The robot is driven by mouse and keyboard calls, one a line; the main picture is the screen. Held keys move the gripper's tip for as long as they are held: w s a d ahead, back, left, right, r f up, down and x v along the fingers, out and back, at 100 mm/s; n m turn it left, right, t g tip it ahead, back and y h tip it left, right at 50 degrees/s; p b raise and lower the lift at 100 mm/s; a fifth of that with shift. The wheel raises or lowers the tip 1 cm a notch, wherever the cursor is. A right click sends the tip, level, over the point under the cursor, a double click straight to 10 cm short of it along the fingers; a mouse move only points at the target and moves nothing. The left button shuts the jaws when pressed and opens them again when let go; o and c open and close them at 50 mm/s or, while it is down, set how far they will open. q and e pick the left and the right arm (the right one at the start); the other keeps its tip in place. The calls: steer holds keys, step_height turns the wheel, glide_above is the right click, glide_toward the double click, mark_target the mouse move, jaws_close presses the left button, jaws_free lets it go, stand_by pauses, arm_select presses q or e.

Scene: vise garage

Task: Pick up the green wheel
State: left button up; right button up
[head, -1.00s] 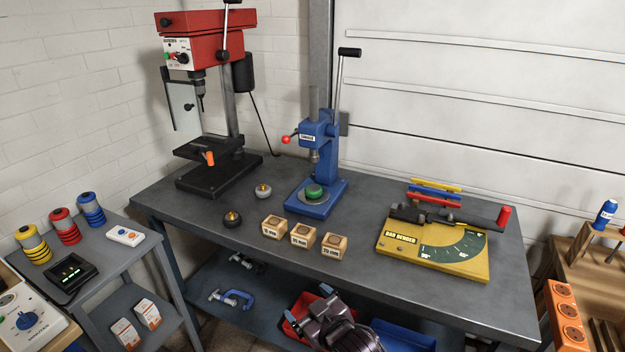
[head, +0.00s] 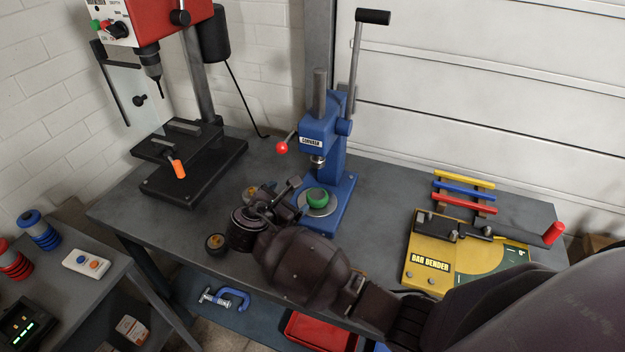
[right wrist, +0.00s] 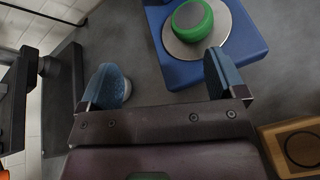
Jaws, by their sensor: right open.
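The green wheel (head: 317,198) lies on the round metal plate of the blue press (head: 325,165), under its ram. In the right wrist view the green wheel (right wrist: 192,20) shows at the top, beyond my fingers and right of the middle. My right gripper (head: 294,189) is just left of the green wheel in the head view. In the right wrist view the right gripper (right wrist: 162,75) is open, with nothing clearly held between its blue fingers. The grey wheel (right wrist: 122,88) is partly hidden behind the left finger. My left gripper is in neither view.
A dark wheel with a brass hub (head: 215,243) stands left of my right gripper.

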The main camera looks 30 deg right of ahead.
mark_target(317, 194)
steer(key=d, duration=0.2)
steer(key=d+f+n+g, duration=0.1)
steer(key=d, duration=0.1)
steer(key=d+f+n+h, duration=0.1)
steer(key=shift+w+d+g, duration=0.3)
steer(key=shift+d, duration=0.1)
steer(key=shift+p+x, duration=0.35)
steer(key=shift+x, duration=2.15)
steer(key=shift+c, duration=0.4)
steer(key=shift+s, duration=0.1)
steer(key=c, duration=1)
steer(key=shift+c, duration=0.4)
steer(key=shift+r, duration=0.1)
